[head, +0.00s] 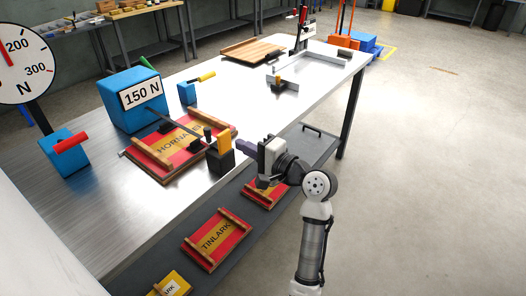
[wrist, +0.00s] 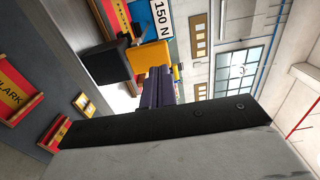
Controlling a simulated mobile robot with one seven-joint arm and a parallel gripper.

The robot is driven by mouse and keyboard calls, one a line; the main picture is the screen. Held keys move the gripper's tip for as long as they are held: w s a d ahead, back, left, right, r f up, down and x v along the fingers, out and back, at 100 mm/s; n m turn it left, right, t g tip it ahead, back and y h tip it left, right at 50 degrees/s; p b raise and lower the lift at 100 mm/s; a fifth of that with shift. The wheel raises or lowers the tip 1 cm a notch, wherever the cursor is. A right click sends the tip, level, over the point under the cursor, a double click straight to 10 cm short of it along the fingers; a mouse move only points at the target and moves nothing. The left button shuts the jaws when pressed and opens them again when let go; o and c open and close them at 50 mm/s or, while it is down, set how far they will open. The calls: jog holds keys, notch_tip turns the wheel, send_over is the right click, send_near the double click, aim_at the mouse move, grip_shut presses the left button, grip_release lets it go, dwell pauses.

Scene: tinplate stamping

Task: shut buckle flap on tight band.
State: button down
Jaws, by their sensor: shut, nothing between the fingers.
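The buckle is a black block (head: 220,163) at the front edge of the workbench, with a yellow-orange flap (head: 224,145) standing up from it. A dark band (head: 180,127) runs from the blue 150 N box (head: 132,98) across a red crate lid (head: 172,155) to the buckle. My gripper (head: 241,145) is shut and empty, its fingertips just right of the flap. In the wrist view the dark fingers (wrist: 158,85) point toward the yellow flap (wrist: 138,62) and black buckle block (wrist: 105,64); I cannot tell whether they touch.
A dial gauge (head: 22,68) in N stands at left; its needle reading is cut off. A red-handled blue block (head: 65,155) and yellow-handled blue block (head: 188,93) stand on the bench (head: 235,95). Lettered panels (head: 216,240) lie on the lower shelf. Open floor lies right.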

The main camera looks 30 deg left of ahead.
aim_at(226, 136)
jog(key=shift+w+a+p, duration=0.15)
jog(key=shift+a+p, duration=0.2)
jog(key=shift+a, duration=1.45)
jog(key=shift+w+r+p, duration=0.15)
jog(key=shift+p, duration=0.2)
jog(key=shift+h, duration=0.3)
